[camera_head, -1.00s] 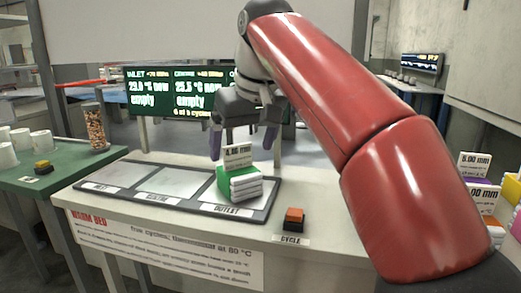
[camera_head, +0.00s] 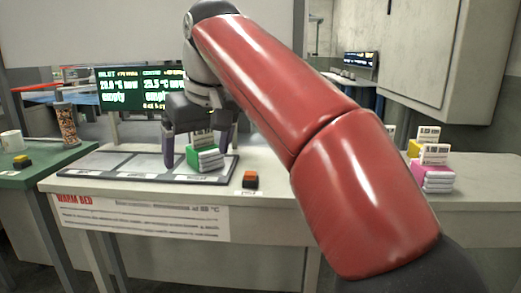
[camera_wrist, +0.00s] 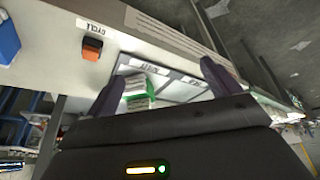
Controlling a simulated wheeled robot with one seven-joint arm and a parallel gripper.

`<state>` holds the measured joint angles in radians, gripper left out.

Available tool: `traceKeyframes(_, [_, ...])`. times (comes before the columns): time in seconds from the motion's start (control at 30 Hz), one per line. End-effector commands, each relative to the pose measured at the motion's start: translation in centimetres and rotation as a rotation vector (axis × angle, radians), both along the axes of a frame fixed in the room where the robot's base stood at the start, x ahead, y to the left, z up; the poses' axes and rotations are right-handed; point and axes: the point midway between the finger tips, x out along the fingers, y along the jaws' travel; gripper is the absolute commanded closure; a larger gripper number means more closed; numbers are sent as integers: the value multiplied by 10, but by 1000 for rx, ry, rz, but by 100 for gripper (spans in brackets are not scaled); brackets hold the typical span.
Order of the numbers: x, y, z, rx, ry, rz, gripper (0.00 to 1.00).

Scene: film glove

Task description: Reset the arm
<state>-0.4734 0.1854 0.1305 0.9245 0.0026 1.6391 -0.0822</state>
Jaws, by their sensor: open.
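My gripper (camera_head: 197,150) is open, with its dark fingers spread and pointing down at the outlet end of the warm bed (camera_head: 105,165). A green and white stack (camera_head: 207,160) with a label card stands on the outlet section. In the head view the stack shows between and in front of the fingers; in the wrist view the stack (camera_wrist: 138,92) appears near the left finger. Nothing seems gripped, and I cannot tell the exact gap. My red arm crosses the middle of the head view.
An orange cycle button (camera_head: 250,179) sits right of the bed. Pink (camera_head: 432,175) and yellow labelled stacks stand at the table's right. A green table (camera_head: 25,180) at left holds a white mug (camera_head: 12,142) and a jar (camera_head: 67,125). A screen (camera_head: 140,88) stands behind.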

Motion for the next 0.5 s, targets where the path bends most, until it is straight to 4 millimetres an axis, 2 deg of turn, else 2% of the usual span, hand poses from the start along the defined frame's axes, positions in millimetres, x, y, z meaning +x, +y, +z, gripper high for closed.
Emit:
traceKeyframes(0.27, [-6,-31,-10,-4,-14,-68,11])
traceKeyframes(0.5, [-21,-79,-32,-8,-30,-172,11])
